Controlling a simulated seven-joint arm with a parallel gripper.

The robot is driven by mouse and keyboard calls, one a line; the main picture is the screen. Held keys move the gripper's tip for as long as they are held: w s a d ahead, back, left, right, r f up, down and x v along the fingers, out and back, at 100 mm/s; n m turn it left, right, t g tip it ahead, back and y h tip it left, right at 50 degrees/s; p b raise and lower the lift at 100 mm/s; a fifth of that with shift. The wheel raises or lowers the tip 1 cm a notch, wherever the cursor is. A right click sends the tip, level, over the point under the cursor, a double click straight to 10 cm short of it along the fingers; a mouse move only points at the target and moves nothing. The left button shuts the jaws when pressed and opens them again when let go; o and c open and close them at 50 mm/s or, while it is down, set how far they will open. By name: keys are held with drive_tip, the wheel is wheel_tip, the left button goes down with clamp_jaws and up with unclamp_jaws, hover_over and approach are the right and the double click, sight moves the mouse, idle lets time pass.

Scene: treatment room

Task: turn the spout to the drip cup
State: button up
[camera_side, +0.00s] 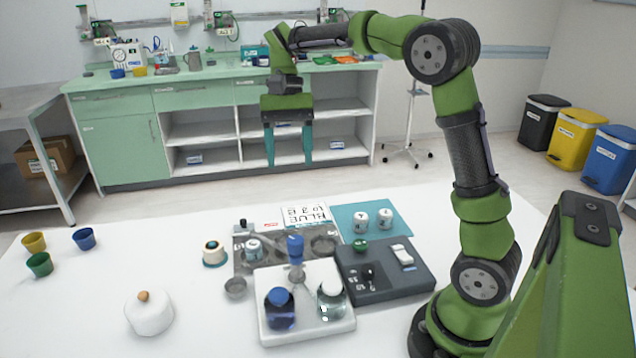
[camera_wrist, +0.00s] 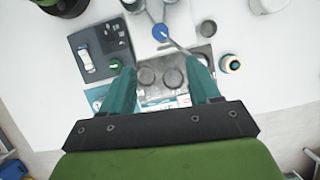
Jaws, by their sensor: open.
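A blue knob (camera_side: 296,245) stands upright at the back edge of a white base. A thin metal spout or rod runs near it; which way it points is unclear from the side. In the wrist view the blue knob (camera_wrist: 160,32) has a thin grey rod beside it. My gripper (camera_side: 289,155) is open, pointing down, high above and behind the knob. Its fingers (camera_wrist: 162,82) hold nothing.
Two bottles, blue (camera_side: 280,308) and clear (camera_side: 331,300), stand on the white base (camera_side: 300,337). A dark box (camera_side: 405,283) is to its right. A grey tray (camera_side: 323,245) with round wells lies behind. The white table (camera_side: 90,300) is clear around a lidded white pot (camera_side: 149,315).

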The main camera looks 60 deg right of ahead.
sight(295, 238)
drive_tip(key=x, duration=1.6)
drive_tip(key=shift+f, duration=0.1)
drive_tip(key=shift+c, duration=0.3)
drive_tip(key=shift+d, duration=0.1)
clamp_jaws()
